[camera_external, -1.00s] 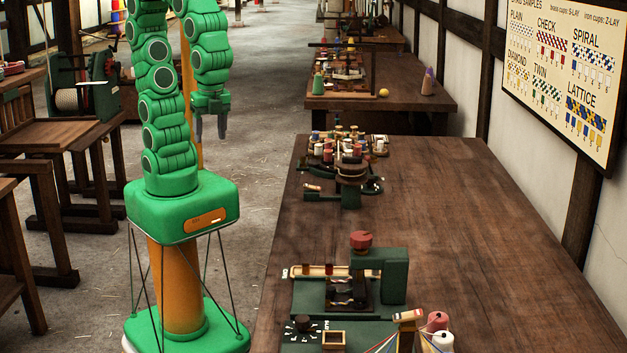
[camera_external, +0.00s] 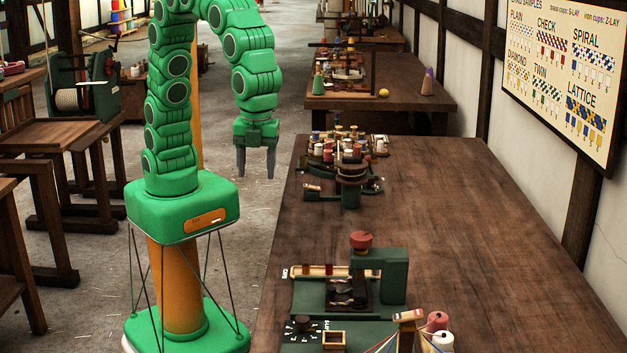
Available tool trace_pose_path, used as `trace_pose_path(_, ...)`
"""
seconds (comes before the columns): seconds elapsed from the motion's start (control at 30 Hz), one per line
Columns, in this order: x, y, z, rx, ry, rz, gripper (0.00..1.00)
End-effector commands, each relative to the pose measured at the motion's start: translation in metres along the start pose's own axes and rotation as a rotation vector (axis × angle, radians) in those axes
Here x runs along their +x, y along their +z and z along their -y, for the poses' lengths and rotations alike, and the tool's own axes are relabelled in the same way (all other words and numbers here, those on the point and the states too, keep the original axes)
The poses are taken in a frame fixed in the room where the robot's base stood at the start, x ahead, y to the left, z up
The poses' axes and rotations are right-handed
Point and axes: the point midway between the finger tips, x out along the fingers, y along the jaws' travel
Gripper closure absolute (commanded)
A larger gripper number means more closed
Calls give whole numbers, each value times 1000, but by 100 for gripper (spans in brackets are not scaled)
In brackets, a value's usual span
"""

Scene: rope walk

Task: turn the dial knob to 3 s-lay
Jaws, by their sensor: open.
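The dial knob (camera_external: 304,325) is a small dark round knob on a dark green machine base at the near left edge of the long wooden table. White marks ring its dial plate (camera_external: 290,328); they are too small to read, and where the knob points I cannot tell. My gripper (camera_external: 256,163) has two grey fingers that point down, apart and empty. It hangs in the air left of the table, well above and farther back than the knob.
The green machine (camera_external: 385,275) with a red top knob (camera_external: 361,240) rises behind the dial. A small wooden box (camera_external: 333,338) sits right of the dial. Spools (camera_external: 437,321) and threads stand farther right. Another spool device (camera_external: 350,170) stands farther back. The table's right side (camera_external: 480,230) is clear.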

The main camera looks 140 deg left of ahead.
Motion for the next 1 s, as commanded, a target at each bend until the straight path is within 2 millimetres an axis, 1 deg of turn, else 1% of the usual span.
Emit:
trace_pose_path(0.03, 5, -11, 7, 28, 1, 1, 41)
trace_pose_path(0.2, 16, -45, 30, 132, -8, -6, 41)
trace_pose_path(0.47, 39, -96, 60, 291, -21, -15, 41)
trace_pose_path(0.8, 78, -161, 96, 500, -41, -27, 41)
trace_pose_path(0.9, 94, -178, 104, 562, -43, -27, 41)
trace_pose_path(1.0, 105, -196, 112, 622, -52, -32, 41)
